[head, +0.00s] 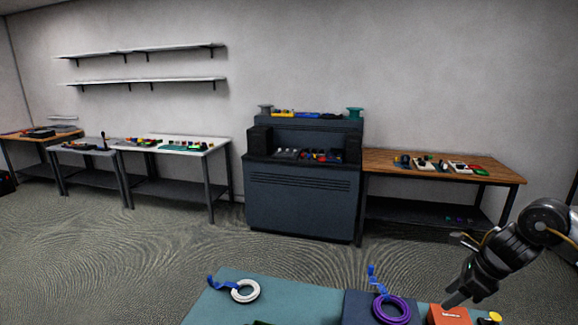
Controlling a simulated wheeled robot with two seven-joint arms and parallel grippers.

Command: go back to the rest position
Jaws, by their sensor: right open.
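My right gripper (458,297) comes in from the right edge, open, above the right end of the near table. Its tip is just above or beside an orange box (449,315); I cannot tell whether they touch. I see nothing held in it. A white cable coil (245,291) with a blue strap lies on the teal mat (275,297). A purple cable coil (392,309) with a blue strap lies on the dark blue mat (353,304). My left gripper is out of view.
A dark workbench cabinet (300,205) stands against the wall. A wooden table (440,163) is at its right, white and grey tables at its left. Shelves (145,82) hang above. The floor between the near table and the wall is clear. A yellow-topped item (495,317) sits at bottom right.

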